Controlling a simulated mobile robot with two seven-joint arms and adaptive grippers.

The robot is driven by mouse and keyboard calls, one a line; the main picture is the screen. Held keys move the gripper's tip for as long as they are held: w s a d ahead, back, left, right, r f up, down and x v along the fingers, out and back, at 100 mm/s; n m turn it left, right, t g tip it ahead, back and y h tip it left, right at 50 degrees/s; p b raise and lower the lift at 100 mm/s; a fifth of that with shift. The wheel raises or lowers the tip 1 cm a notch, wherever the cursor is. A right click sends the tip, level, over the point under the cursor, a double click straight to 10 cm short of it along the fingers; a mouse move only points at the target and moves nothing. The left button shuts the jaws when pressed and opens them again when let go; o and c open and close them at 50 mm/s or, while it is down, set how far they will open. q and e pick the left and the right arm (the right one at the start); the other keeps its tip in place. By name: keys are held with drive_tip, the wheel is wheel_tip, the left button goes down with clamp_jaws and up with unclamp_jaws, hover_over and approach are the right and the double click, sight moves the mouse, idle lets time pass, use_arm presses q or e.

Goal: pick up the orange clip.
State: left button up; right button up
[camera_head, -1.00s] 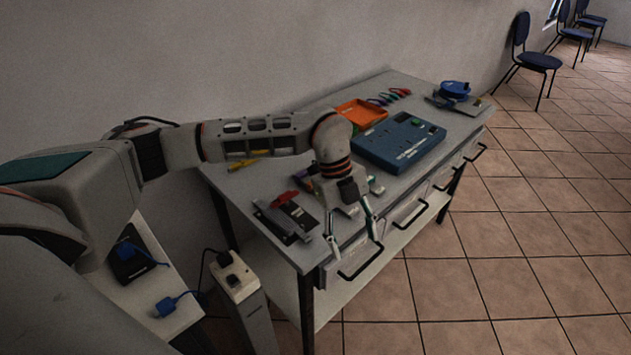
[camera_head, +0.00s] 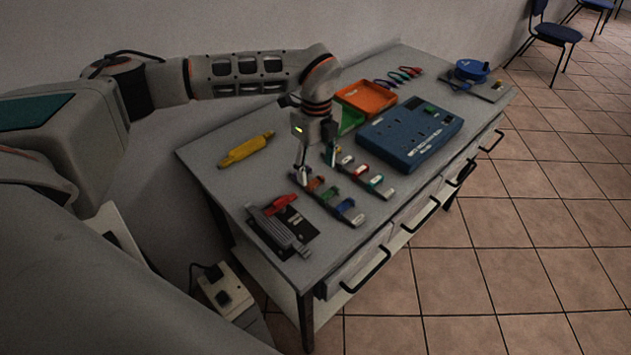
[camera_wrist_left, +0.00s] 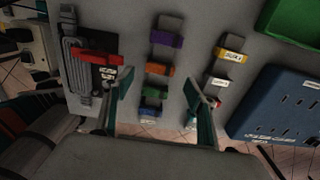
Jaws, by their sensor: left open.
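The orange clip also shows in the head view (camera_head: 316,184), just below my gripper. My left gripper (camera_head: 317,158) is open and empty above the rack, pointing down. In the left wrist view its fingers (camera_wrist_left: 157,86) stand apart on either side of the rack column, with the orange clip between and slightly beyond the tips. It does not appear to touch the clip.
A second rack (camera_head: 375,183) with several clips stands to the right. A blue box (camera_head: 411,133) and orange tray (camera_head: 367,98) are behind.

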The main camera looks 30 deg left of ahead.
sight(315, 181)
use_arm(q)
wheel_tip(315, 181, down, 5)
drive_tip(key=shift+a+r, duration=0.1)
drive_tip(key=shift+a, duration=0.05)
drive_tip(key=c, duration=0.8)
drive_tip(key=shift+r, duration=0.1)
